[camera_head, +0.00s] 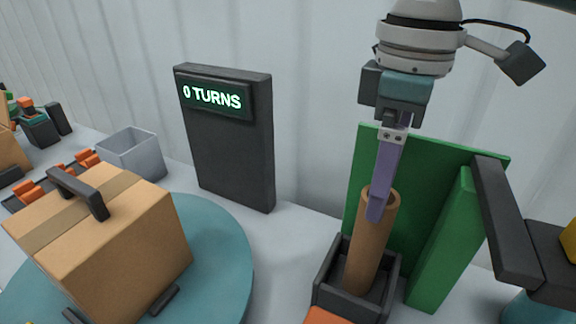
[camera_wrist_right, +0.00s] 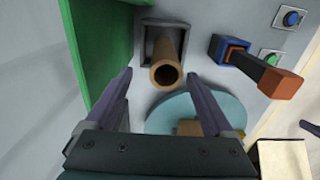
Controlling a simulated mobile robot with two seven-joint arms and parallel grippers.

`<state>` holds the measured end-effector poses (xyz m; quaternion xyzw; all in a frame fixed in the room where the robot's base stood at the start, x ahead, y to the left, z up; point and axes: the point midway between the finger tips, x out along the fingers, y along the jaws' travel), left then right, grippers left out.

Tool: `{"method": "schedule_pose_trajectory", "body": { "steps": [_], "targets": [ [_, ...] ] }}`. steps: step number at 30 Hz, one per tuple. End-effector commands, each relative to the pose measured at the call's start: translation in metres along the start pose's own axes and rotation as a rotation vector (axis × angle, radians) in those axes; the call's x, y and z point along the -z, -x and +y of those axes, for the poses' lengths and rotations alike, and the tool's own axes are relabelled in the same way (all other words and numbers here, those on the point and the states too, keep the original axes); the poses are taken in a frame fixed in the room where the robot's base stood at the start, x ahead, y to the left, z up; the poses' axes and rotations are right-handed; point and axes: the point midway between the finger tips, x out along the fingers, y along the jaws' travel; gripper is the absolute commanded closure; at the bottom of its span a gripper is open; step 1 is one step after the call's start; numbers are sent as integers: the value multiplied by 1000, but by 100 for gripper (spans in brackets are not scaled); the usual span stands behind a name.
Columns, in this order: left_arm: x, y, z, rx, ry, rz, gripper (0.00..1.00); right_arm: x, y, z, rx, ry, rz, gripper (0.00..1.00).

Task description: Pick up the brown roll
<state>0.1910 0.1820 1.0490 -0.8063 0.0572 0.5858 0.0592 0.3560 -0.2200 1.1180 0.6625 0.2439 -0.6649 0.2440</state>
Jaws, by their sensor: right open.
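The brown roll (camera_head: 367,250) is a hollow tube standing slightly tilted in a dark square holder (camera_head: 325,275). The roll also shows in the right wrist view (camera_wrist_right: 172,48), with its open end facing the camera. My right gripper (camera_head: 378,208) comes down from above at the roll's top end. In the wrist view its two purple fingers are spread wide, with the roll's end beyond and between their tips and a gap on each side. In the head view one finger overlaps the roll's upper end. My left gripper is in neither view.
Green panels (camera_head: 440,235) stand right behind and beside the holder. A dark bar (camera_head: 508,220) is to their right. A box with a handle (camera_head: 135,245) sits on a teal disc (camera_head: 225,235) at left. A dark post (camera_head: 232,150) reads "0 TURNS". A grey bin (camera_head: 135,150) stands further back.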

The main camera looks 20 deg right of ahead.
Motion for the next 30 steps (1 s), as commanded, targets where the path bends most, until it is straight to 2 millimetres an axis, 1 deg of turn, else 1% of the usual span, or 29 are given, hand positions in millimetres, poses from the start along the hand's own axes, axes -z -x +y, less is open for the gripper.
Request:
{"method": "schedule_pose_trajectory", "body": {
  "steps": [1,5,8,12,15,23,30],
  "targets": [
    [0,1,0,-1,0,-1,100,0,-6,-1,2,1,-1,13],
    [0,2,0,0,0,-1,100,0,-16,-2,0,1,-1,13],
    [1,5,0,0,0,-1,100,-1,-29,-6,2,2,-2,13],
    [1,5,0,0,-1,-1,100,-1,-53,-9,2,1,-1,13],
    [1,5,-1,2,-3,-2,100,-1,-62,-8,-1,1,1,13],
    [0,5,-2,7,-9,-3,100,-1,-65,-8,-2,3,3,13],
    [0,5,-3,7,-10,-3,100,-1,-65,-8,-2,3,3,40]
  ]
}}
